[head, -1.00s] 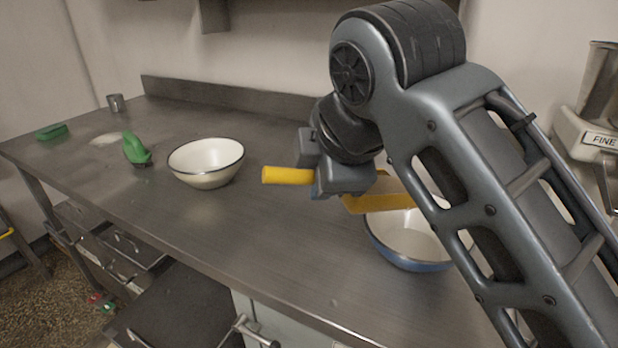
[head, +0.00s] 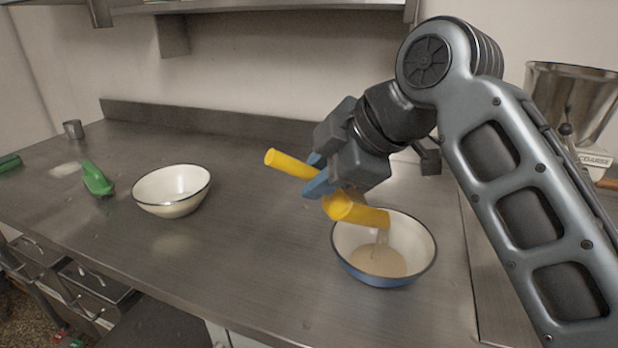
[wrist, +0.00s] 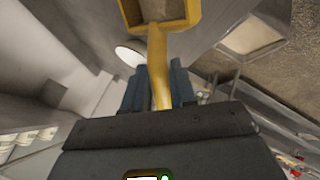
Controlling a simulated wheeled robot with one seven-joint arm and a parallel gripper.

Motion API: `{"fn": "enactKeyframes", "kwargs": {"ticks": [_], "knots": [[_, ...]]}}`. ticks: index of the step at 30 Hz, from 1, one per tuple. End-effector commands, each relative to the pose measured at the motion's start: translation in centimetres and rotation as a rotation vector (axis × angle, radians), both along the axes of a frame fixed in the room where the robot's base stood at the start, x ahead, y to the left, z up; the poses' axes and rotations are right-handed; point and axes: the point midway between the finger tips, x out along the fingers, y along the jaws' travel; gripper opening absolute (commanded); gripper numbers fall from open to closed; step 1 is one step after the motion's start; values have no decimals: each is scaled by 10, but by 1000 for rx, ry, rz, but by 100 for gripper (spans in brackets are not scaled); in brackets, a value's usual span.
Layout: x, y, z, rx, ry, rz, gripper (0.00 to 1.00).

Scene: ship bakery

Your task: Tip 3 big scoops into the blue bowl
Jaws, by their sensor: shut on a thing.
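My gripper (head: 317,177) is shut on the handle of a yellow scoop (head: 358,213). The scoop is tipped, its mouth over the blue bowl (head: 385,281), and a thin pale stream falls from it. The bowl is blue outside and white inside, and a heap of beige powder lies in its bottom. The wrist view shows the scoop (wrist: 157,58) held between the two fingers, its yellow-rimmed pan at the top edge. How much is left in the pan I cannot tell.
A cream bowl with a dark rim (head: 172,205) stands to the left on the steel counter (head: 240,255). A green object (head: 97,179) and a small metal cup (head: 73,129) lie further left. A hopper machine (head: 570,100) labelled COARSE stands at right. A shelf hangs above.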

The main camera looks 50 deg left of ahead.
Motion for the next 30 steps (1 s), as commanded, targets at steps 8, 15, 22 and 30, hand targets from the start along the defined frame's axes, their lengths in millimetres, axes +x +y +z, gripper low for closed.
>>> {"fn": "enactKeyframes", "kwargs": {"ticks": [8,15,22,30], "knots": [[15,-4,12,25,96,-1,0],[28,-7,19,46,178,-2,0],[40,-10,25,66,255,-1,0],[55,-14,32,90,347,-2,0]]}}
